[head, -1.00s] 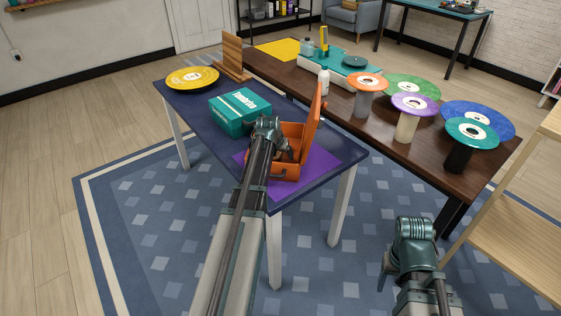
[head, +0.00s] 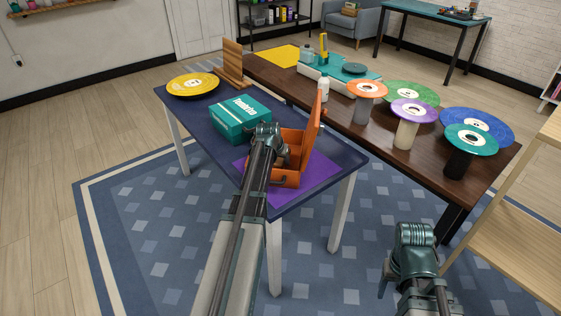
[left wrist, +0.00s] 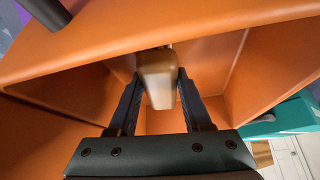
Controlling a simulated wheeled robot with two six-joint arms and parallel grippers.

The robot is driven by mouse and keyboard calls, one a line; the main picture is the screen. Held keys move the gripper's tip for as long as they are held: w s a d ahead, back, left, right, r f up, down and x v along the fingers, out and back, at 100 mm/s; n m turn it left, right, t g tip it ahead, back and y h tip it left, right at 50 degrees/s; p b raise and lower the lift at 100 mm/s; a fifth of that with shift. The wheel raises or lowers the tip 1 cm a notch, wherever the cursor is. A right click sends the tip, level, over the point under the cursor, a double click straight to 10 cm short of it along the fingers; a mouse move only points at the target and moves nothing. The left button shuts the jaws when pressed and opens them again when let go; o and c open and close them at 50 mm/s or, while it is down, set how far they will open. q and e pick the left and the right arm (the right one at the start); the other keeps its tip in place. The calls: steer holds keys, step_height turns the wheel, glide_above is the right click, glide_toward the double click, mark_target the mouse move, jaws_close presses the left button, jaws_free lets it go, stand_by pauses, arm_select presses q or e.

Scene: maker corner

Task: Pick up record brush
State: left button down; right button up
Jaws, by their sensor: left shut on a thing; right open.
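The record brush (left wrist: 158,78) shows in the left wrist view as a brown wooden block with a rounded end. It is between the two dark fingers of my left gripper (left wrist: 158,92), which is shut on it inside an orange case. In the head view my left gripper (head: 281,152) reaches into the open orange case (head: 287,180), and the brush is hidden there. My right gripper (head: 412,248) hangs low over the rug at the right, open and away from the table, its fingers mostly hidden.
The case's raised lid (head: 313,125) stands close on the right of my left gripper. A teal box (head: 240,116) sits to the left, a purple mat (head: 322,168) lies under the case, and a yellow record (head: 192,85) lies farther back. Records on stands crowd the brown table (head: 338,104).

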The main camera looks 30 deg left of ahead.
arm_select(q)
step_height(320, 180, up, 10)
steer(key=p, duration=0.9)
steer(key=shift+p, duration=0.3)
steer(key=shift+f, duration=0.15)
